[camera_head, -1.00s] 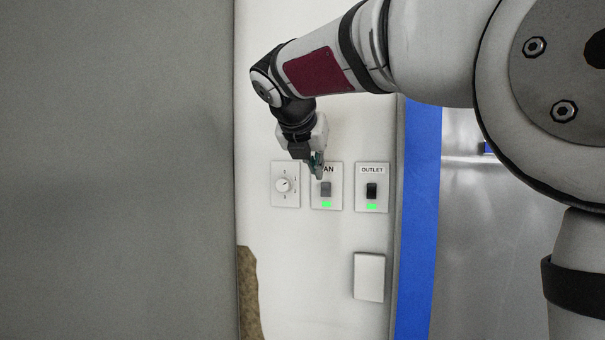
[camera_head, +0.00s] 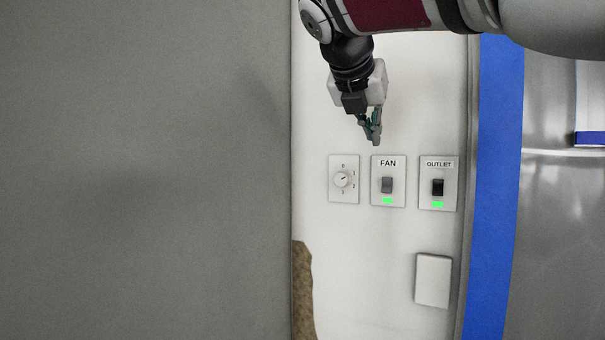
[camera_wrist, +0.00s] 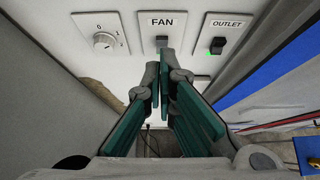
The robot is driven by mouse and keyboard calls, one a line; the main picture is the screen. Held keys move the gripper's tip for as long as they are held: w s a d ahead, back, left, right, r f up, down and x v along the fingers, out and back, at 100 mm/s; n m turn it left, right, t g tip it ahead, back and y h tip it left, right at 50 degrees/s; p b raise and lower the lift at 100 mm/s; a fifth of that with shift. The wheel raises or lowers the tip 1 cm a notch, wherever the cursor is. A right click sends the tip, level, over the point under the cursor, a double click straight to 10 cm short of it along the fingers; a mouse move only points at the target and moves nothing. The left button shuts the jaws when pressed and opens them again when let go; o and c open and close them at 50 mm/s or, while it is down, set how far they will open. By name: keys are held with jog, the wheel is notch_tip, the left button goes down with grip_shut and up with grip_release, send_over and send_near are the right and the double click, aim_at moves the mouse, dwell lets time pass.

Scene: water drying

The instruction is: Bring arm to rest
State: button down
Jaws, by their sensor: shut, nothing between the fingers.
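My gripper (camera_head: 372,137) hangs from my arm in front of the white wall panel in the head view, just above the FAN switch plate. It is shut and empty. In the wrist view my gripper (camera_wrist: 163,72) shows its green-padded fingers brought together, with the tips just below the FAN switch. The FAN switch (camera_head: 387,185) is grey, with a lit green light under it. The FAN switch also shows in the wrist view (camera_wrist: 162,42). My fingers look apart from it in the head view.
Left of FAN is a dial plate (camera_head: 343,179); right is the OUTLET switch (camera_head: 437,187) with a green light. A blank white plate (camera_head: 433,280) sits below. A large grey surface (camera_head: 145,170) fills the left. A blue strip (camera_head: 497,190) runs down the panel's right side.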

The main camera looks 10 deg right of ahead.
jog(key=shift+f, duration=0.1)
jog(key=s+f+m+g+y+b, duration=0.1)
jog(key=s+f+m+y, duration=0.1)
jog(key=s+f+m, duration=0.6)
jog(key=s+a+f+m+g+y+b, duration=0.1)
jog(key=s+f+m+y, duration=0.1)
jog(key=s+f+m, duration=0.6)
jog(key=s+a+f+m+g+y+b, duration=0.1)
jog(key=s+f+m, duration=0.8)
jog(key=f, duration=1)
jog(key=m+y, duration=0.1)
jog(key=m, duration=0.2)
jog(key=shift+a+m, duration=0.2)
jog(key=shift+m, duration=0.2)
jog(key=shift+f, duration=0.1)
